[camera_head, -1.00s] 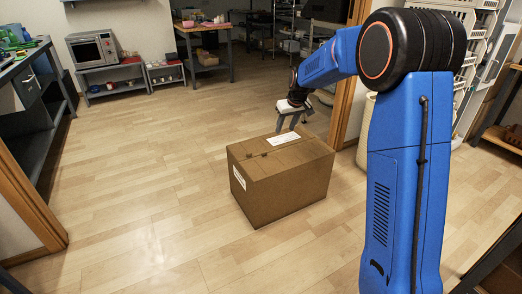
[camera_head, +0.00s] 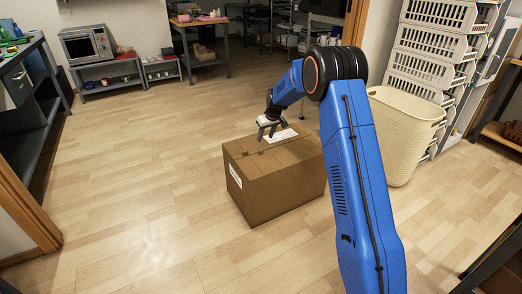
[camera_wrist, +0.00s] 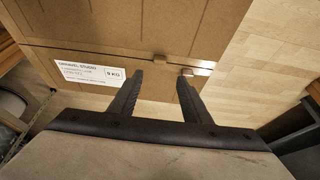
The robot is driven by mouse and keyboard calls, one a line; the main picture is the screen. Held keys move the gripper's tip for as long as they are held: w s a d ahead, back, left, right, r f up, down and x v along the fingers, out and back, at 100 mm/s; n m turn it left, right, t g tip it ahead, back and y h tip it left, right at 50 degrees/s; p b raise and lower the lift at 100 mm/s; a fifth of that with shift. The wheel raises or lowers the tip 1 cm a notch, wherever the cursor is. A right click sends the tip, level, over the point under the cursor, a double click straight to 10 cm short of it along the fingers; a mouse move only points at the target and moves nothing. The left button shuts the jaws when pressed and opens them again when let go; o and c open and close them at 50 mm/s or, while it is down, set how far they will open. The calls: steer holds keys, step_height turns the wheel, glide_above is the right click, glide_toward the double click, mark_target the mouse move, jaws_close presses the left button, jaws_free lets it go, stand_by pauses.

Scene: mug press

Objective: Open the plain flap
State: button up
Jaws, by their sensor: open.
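A closed brown cardboard box (camera_head: 280,195) stands on the floor. Its plain flap (camera_wrist: 190,25) fills the upper part of the wrist view and lies flat; it is also the nearer part of the box top in the head view (camera_head: 285,158). The other flap carries a white label (camera_wrist: 88,74), across a seam. A small tan tab (camera_wrist: 160,58) sits at the seam. My gripper (camera_wrist: 160,78) is open and empty, fingers pointing down above the labelled side, close to the seam. In the head view my gripper (camera_head: 269,131) is over the box's back left top; contact cannot be told.
A cream laundry basket (camera_head: 403,135) and stacked white crates (camera_head: 432,45) stand to the right. A microwave (camera_head: 87,46) on a low table and workbenches are at the back and left. The floor left of the box is clear.

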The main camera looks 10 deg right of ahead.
mark_target(261, 150)
steer(key=x, duration=1.2)
steer(key=shift+w+f, duration=0.15)
steer(key=shift+f, duration=0.15)
jaws_close()
